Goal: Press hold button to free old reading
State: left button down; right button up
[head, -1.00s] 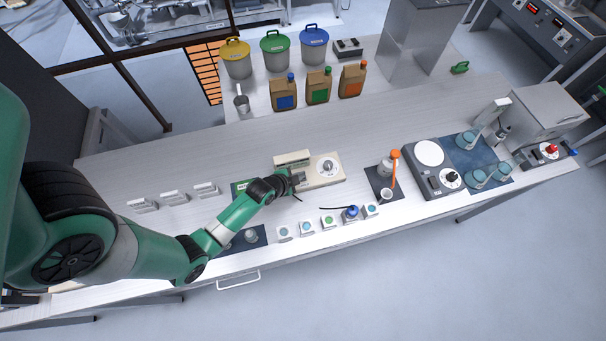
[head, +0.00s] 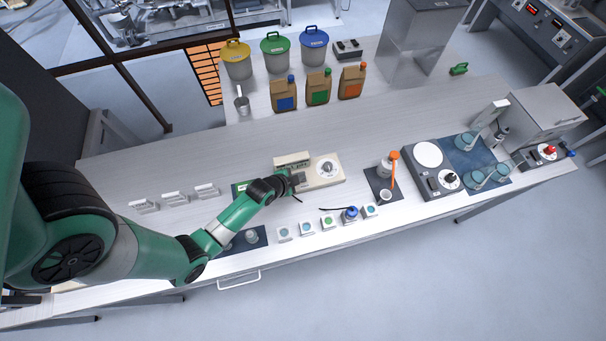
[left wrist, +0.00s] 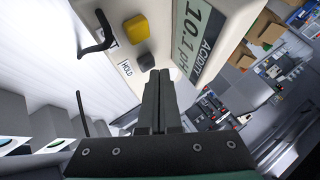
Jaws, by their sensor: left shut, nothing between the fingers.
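The beige meter (head: 322,171) stands on the bench with a round dial on its right part. In the left wrist view its display (left wrist: 202,38) reads "ACIDITY 10.1 pH". A yellow button (left wrist: 137,28) and a dark grey button (left wrist: 146,62) sit on its face, with the HOLD label (left wrist: 125,68) beside the dark one. My left gripper (left wrist: 158,74) is shut and empty, its fingertips right by the dark button; I cannot tell whether they touch it. In the head view my left gripper (head: 297,180) is at the meter's front left. My right gripper is not in view.
Several small blocks with coloured tops (head: 328,222) line the bench front. A dark mat with an orange-topped item (head: 394,156) stands right of the meter. Jugs (head: 318,88) and lidded buckets (head: 275,57) stand behind. Bare bench lies behind the meter.

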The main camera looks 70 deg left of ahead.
pick_arm(q)
jog(key=shift+r, duration=0.3)
notch_tip(320, 180, up, 5)
jog(key=p, duration=0.5)
dwell(0.9)
